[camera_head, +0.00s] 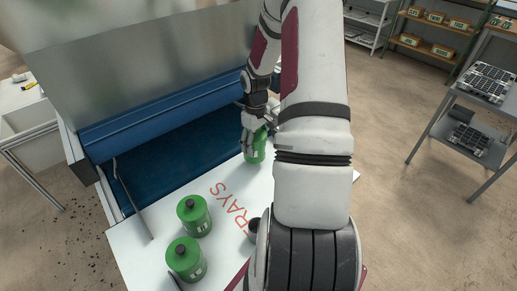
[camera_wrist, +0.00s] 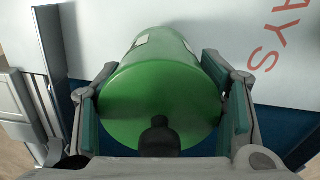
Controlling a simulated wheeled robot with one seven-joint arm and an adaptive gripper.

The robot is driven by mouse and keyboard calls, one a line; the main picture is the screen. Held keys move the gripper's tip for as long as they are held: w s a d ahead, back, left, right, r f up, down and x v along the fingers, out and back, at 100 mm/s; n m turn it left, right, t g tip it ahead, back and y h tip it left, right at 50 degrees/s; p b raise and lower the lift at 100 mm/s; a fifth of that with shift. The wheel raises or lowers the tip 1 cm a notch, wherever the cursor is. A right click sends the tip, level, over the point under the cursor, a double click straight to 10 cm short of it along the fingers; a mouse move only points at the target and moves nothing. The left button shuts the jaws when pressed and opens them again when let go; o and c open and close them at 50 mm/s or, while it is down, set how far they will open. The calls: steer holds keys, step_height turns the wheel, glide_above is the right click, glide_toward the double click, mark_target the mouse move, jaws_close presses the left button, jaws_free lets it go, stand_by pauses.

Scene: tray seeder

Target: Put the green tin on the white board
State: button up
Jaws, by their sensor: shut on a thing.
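A green tin (camera_head: 257,148) is between the fingers of my gripper (camera_head: 252,135), at the far edge of the white board by the blue belt. In the wrist view the green tin (camera_wrist: 160,90) fills the space between my two fingers (camera_wrist: 162,110), lid and black knob toward the camera. My gripper is shut on it. The white board (camera_head: 150,245) carries red letters reading "TRAYS" in part. Two more green tins, one (camera_head: 194,216) and another (camera_head: 186,259), stand upright on its left part. I cannot tell whether the held tin touches the board.
A blue belt trough (camera_head: 160,150) with a tall grey metal panel (camera_head: 140,70) lies behind the board. A thin grey rod (camera_head: 132,205) stands at its left. A rack with black trays (camera_head: 487,82) stands at the right. My arm hides the board's right part.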

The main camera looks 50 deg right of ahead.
steer(key=shift+s+d+f, duration=0.1)
steer(key=shift+f, duration=0.75)
steer(key=shift+s+d+f, duration=0.1)
steer(key=shift+f, duration=0.75)
steer(key=shift+a+f, duration=0.1)
steer(key=o, duration=1.4)
